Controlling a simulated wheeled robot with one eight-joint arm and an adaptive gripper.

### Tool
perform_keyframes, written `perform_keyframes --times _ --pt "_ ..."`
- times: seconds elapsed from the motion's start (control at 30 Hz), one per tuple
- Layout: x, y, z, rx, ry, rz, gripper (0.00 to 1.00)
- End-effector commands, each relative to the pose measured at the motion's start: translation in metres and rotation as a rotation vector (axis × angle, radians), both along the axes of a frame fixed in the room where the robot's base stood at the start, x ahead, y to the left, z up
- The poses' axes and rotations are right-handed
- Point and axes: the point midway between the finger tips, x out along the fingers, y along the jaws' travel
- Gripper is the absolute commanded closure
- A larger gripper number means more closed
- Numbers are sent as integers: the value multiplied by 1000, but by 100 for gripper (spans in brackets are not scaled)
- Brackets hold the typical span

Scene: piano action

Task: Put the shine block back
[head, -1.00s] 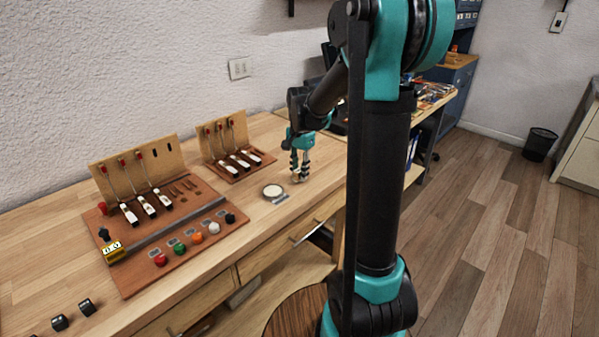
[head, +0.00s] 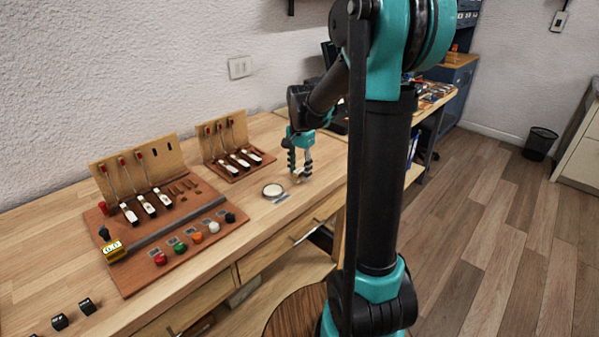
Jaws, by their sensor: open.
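My gripper (head: 299,170) points down over the bench, right of a round pale dish (head: 273,190). Its two fingers are spread apart. A small pale piece (head: 297,178) shows on the bench at the fingertips, between or just behind them. It is too small to tell whether it is the shine block, or whether a finger touches it. A flat grey piece (head: 281,199) lies in front of the dish. No other thing can be clearly made out as the shine block.
A smaller wooden stand (head: 236,172) with hammers is behind the dish. Black blocks (head: 59,322) lie front left.

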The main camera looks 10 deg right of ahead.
Motion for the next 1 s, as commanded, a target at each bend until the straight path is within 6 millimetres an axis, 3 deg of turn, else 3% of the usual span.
perform_keyframes --times 0.4,0.6,1.0 --pt "-1 -2 76 0 0 0 54" --pt "-1 -2 104 0 0 0 54" --pt "-1 -3 115 0 0 0 54"
